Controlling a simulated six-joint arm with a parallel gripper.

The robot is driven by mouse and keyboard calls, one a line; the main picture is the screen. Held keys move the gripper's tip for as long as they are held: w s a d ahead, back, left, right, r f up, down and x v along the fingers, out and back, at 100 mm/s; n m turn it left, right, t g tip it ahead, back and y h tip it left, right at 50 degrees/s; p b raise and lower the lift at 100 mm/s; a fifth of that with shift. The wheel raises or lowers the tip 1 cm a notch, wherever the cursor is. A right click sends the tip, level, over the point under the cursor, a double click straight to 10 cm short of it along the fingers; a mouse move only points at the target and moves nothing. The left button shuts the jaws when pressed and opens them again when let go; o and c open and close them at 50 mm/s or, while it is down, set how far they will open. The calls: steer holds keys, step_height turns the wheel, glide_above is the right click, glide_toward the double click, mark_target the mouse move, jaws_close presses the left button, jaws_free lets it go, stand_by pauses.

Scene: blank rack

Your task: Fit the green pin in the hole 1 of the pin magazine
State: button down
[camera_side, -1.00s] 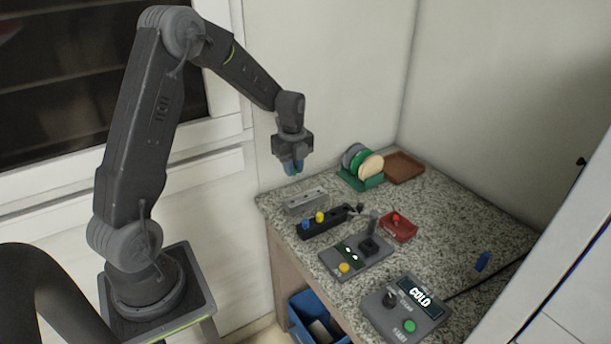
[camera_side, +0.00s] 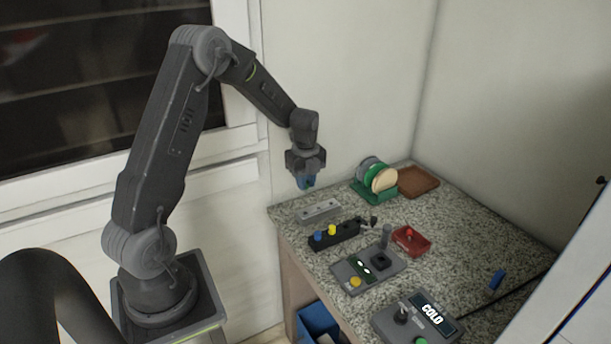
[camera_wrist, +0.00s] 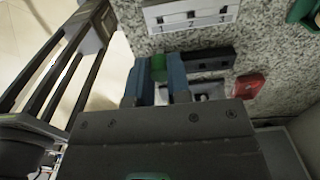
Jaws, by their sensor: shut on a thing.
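My gripper (camera_side: 307,182) is shut on the green pin (camera_wrist: 158,68), which shows between the two blue fingers in the wrist view. The pin is held in the air above the counter's back left corner. The pin magazine is a pale grey block (camera_side: 318,212) with a row of holes. In the wrist view the magazine (camera_wrist: 205,12) shows the labels 1, 2 and 3, with hole 1 (camera_wrist: 160,19) at the left. The pin appears just below hole 1 in that picture, apart from it. The pin's lower end is not clear in the side view.
A black block (camera_side: 335,236) with a blue and a yellow pin stands in front of the magazine. A green rack (camera_side: 374,194) with discs, a brown tray (camera_side: 418,181), a red box (camera_side: 411,242) and control panels (camera_side: 350,270) are also on the counter. A blue bin (camera_side: 318,322) stands below.

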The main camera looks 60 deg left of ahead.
steer(key=shift+f, duration=2.9)
steer(key=shift+f, duration=1.45)
steer(key=c, duration=1)
jaws_free()
steer(key=shift+r, duration=0.1)
step_height(320, 180, up, 14)
steer(key=shift+f, duration=0.25)
steer(key=shift+d+r, duration=0.1)
